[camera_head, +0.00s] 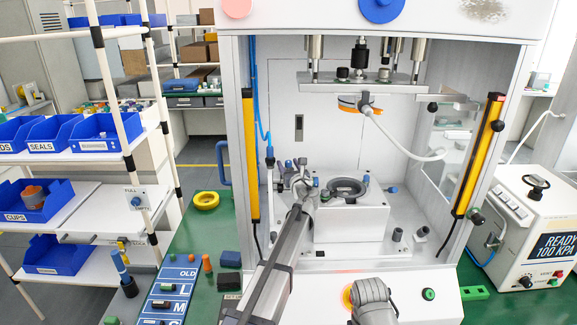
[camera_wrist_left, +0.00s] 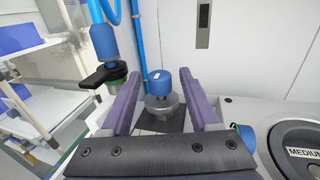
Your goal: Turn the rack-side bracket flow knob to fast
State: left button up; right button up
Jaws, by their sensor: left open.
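A blue knob with a small white mark (camera_wrist_left: 161,82) stands upright on a round metal base. It is on the press's left side, the side towards the shelf rack. My left gripper (camera_wrist_left: 159,98) is open, its two purple fingers on either side of the knob with gaps showing; I see no contact. In the head view my left gripper (camera_head: 293,174) reaches into the press among small blue-topped fittings, and the knob is hard to pick out there. I cannot read a speed setting on the knob.
A blue fitting with a black lever (camera_wrist_left: 108,62) hangs close left of the fingers. The press plate (camera_head: 362,80) hangs above. Yellow light bars (camera_head: 250,160) flank the opening.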

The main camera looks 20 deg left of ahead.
pick_arm(q)
grip_shut()
dwell(0.3)
jog(key=shift+w+d+n+y, duration=0.1)
jog(key=shift+n+y, duration=0.2)
jog(key=shift+y, duration=0.1)
jog(key=shift+w+n+g+y, duration=0.1)
jog(key=shift+n+g+y, duration=0.5)
jog(key=shift+g+y, duration=0.2)
jog(key=n+g+y, duration=0.3)
jog(key=g, duration=0.1)
jog(key=shift+w+n+y, duration=0.1)
jog(key=shift+n+y, duration=0.2)
jog(key=n+g+y, duration=0.2)
jog(key=n+g, duration=0.1)
jog(key=g, duration=0.1)
jog(key=shift+g, duration=0.4)
jog(key=shift+s+n+g+y, duration=0.2)
jog(key=shift+n+g, duration=0.4)
jog(key=shift+g, duration=0.25)
jog(key=shift+s+n+g+y, duration=0.1)
jog(key=shift+n+g+y, duration=0.1)
jog(key=shift+n+g, duration=0.55)
jog(key=shift+g, duration=0.4)
